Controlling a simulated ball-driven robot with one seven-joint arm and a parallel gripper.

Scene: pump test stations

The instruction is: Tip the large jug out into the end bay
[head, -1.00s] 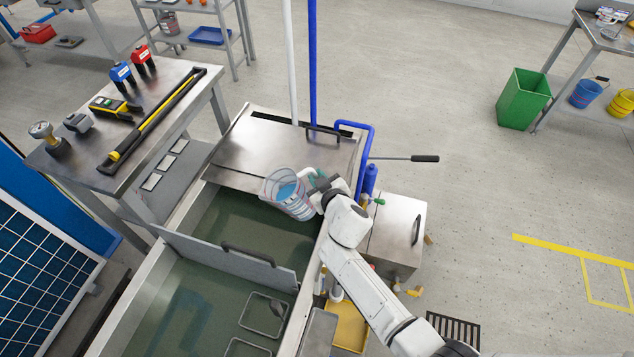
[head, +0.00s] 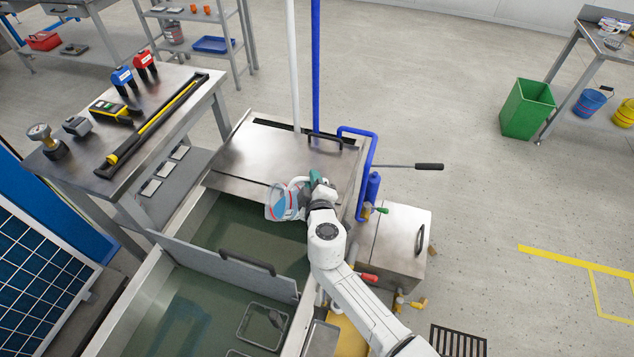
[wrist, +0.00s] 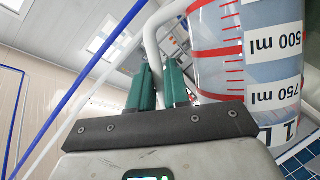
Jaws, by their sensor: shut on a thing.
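The large clear jug (head: 283,204) has red marks and hangs steeply tilted over the far bay of the tank (head: 258,243), the end bay beside the steel cover. In the wrist view the jug (wrist: 248,55) shows 500 ml, 750 ml and 1 L labels. My gripper (head: 316,180) is shut on the jug's white handle, and its green fingers (wrist: 158,85) clasp it in the wrist view. The bay holds dark greenish water. I cannot tell how much liquid is left in the jug, and no stream is clear.
A grey divider with a handle (head: 225,265) separates the end bay from the nearer bay. A steel cover (head: 280,155), blue pipe (head: 368,165) and pump lever (head: 405,166) stand close by. A tool bench (head: 140,115) is at left.

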